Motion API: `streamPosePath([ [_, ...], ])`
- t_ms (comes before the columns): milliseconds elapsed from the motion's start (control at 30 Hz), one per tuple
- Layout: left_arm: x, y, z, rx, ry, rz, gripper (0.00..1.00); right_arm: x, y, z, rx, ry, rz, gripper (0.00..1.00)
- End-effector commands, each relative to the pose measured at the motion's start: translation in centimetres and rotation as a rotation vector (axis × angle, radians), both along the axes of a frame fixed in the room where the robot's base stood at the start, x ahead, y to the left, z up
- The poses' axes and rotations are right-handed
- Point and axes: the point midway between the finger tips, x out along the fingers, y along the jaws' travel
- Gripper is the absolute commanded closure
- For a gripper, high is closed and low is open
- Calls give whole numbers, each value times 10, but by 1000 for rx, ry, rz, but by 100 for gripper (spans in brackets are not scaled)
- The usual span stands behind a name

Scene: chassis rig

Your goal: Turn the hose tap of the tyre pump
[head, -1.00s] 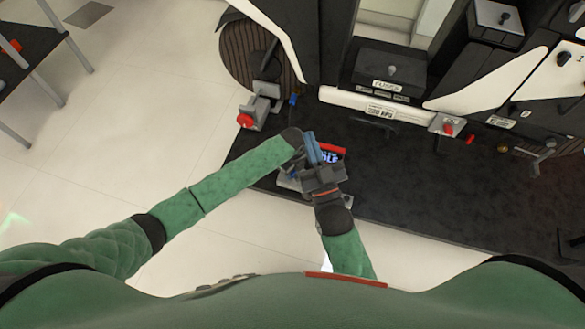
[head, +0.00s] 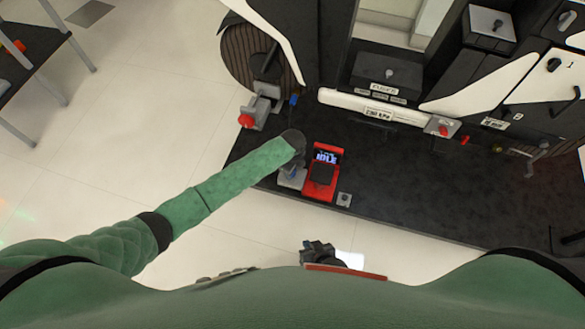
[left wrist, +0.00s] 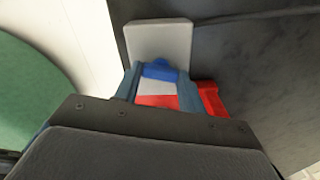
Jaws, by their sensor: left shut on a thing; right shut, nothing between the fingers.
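The red tyre pump (head: 322,188) with a lit display stands near the left front edge of the dark surface. A red part of it (left wrist: 212,102) shows in the left wrist view. My left gripper (head: 296,168) is just left of the pump, over a grey base. In the left wrist view its fingers (left wrist: 160,90) are shut around a small piece with blue, pale and red parts, which I take as the hose tap (left wrist: 160,72). A grey plate (left wrist: 158,40) stands just beyond. My right gripper (head: 318,248) is shut and empty, close to my body and away from the pump.
A small grey box (head: 344,199) sits right of the pump. A grey fixture with a red knob (head: 246,120) stands behind, to the left. Black machinery and a white bar (head: 355,102) line the back. The dark surface (head: 430,190) is mostly clear to the right.

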Motion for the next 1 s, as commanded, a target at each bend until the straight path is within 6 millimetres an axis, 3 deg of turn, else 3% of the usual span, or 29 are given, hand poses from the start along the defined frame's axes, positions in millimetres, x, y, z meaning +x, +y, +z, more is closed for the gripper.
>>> streamPosePath([
  [1000, 0, 1, 3, 2, 0, 253, 83, -1, 2, 48, 0, 14, 6, 100],
])
